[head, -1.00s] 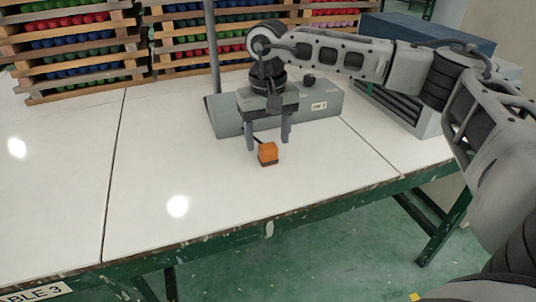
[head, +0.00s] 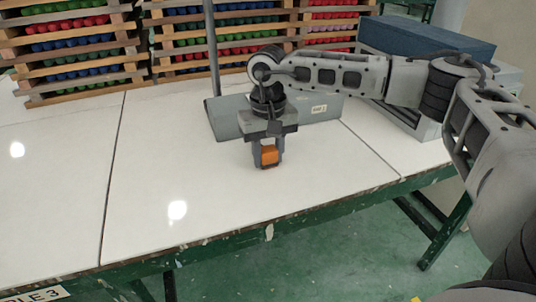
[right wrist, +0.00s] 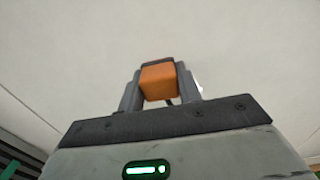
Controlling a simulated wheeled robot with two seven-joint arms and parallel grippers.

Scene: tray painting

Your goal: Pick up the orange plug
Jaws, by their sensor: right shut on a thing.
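The orange plug (head: 269,156) is a small orange block with a dark end, at the middle of the white table in the head view. My right gripper (head: 268,160) is over it from above, with its fingers closed against the plug's two sides. In the right wrist view the plug (right wrist: 158,83) sits between the two fingers of the right gripper (right wrist: 160,88). The plug is at or very near the table top; I cannot tell whether it touches. My left gripper is not in view.
A grey base with a post (head: 228,120) stands just behind my right gripper. Wooden racks of coloured items (head: 75,50) stand along the back. A blue box (head: 430,38) is at the back right. The white table (head: 180,170) is clear to the left and front.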

